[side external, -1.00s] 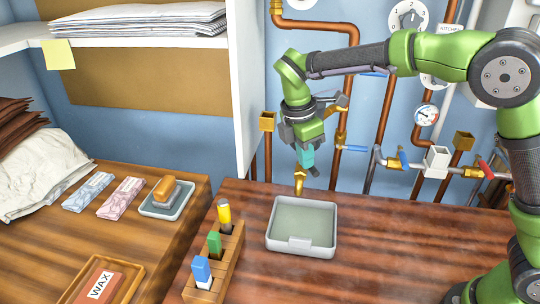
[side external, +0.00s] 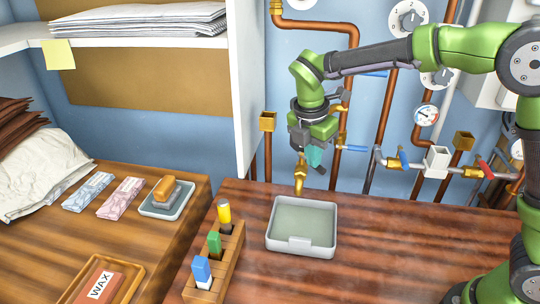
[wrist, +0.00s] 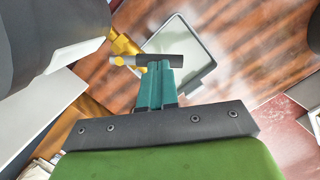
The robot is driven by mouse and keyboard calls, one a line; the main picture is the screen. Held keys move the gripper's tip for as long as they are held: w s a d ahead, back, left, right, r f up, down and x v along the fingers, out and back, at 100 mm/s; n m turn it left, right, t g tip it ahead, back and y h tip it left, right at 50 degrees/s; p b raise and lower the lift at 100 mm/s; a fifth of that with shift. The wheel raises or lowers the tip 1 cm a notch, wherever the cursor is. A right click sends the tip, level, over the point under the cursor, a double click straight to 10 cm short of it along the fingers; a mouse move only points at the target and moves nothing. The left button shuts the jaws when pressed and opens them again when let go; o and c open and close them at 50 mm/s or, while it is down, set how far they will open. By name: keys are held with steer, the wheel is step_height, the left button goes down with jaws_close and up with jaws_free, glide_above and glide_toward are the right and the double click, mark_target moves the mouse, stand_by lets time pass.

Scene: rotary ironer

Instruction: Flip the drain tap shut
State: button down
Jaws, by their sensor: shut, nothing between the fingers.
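The drain tap (side external: 299,180) is brass, with its spout above a grey tray (side external: 334,225). In the wrist view the brass tap (wrist: 122,45) shows at upper left, with a dark, brass-ended lever (wrist: 133,60) lying across the picture. My gripper (side external: 315,157) is shut and empty, just above and beside the tap. In the wrist view its teal fingers (wrist: 160,68) are together and their tips overlap the lever. I cannot tell whether they touch it. In the side view my gripper and wrist hide much of the upper tap.
Behind are copper pipes (side external: 383,115), blue-handled valves (side external: 403,160), a red-handled valve (side external: 485,168) and a gauge (side external: 426,115). A wooden rack (side external: 228,255) with coloured markers stands left of the tray. The bench right of the tray is clear.

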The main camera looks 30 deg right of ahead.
steer(key=shift+d+n+t, duration=0.2)
steer(key=shift+d+n, duration=0.25)
steer(key=shift+n, duration=0.5)
steer(key=shift+d+n+t, duration=0.2)
steer(key=shift+d+n, duration=0.2)
steer(key=shift+n, duration=0.55)
steer(key=shift+d+n, duration=0.3)
steer(key=shift+n, duration=0.4)
steer(key=shift+w+d, duration=0.1)
steer(key=shift+d, duration=0.25)
stand_by(1.7)
